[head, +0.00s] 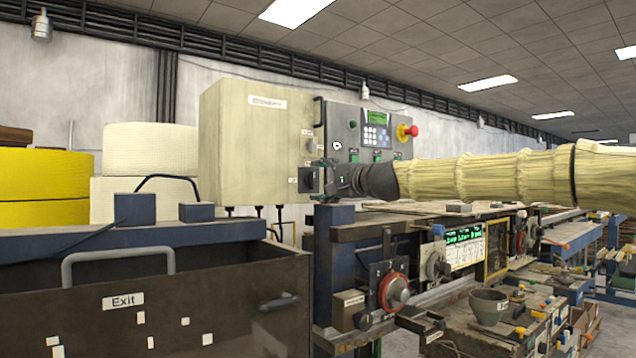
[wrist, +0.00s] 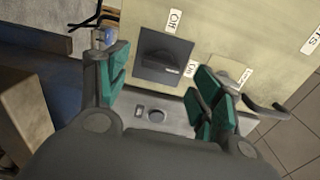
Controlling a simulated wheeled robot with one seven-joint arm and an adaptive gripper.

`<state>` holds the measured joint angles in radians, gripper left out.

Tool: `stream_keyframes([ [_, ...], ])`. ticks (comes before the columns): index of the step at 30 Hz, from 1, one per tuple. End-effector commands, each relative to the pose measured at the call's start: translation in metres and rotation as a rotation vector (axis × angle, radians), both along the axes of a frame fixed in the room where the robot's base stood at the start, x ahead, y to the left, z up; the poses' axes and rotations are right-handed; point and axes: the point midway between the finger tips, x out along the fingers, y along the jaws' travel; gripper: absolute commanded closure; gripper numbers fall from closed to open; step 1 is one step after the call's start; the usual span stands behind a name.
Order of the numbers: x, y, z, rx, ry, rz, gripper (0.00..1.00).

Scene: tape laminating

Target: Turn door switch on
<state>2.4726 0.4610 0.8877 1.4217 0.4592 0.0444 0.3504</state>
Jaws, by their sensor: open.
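The door switch (wrist: 163,55) is a dark square plate with a black knob on a cream cabinet face, in the wrist view. An "Off" label (wrist: 174,21) is above it and an "On" label (wrist: 193,72) is at its right. I cannot tell its setting for sure. My gripper (wrist: 162,68) is open, with green-padded fingers on either side of the knob; contact is not clear. In the head view my gripper (head: 326,180) is at the right edge of the cream cabinet (head: 240,140), and the dark switch plate (head: 309,180) shows at its tip.
A grey control panel (head: 342,125) with a red emergency button (head: 409,131) stands behind my arm. A bent door handle (wrist: 267,107) is right of my gripper in the wrist view. A dark bin marked "Exit" (head: 200,290) and a cluttered machine bench (head: 430,240) lie below.

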Motion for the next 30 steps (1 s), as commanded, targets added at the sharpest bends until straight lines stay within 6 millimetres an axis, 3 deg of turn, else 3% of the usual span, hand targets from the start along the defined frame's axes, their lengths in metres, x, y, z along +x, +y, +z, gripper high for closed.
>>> stream_keyframes([
  [15,-0.068,-0.050,0.001,0.001,-0.001,0.001,0.34],
  [30,-0.078,-0.057,0.000,0.000,0.000,0.001,0.34],
])
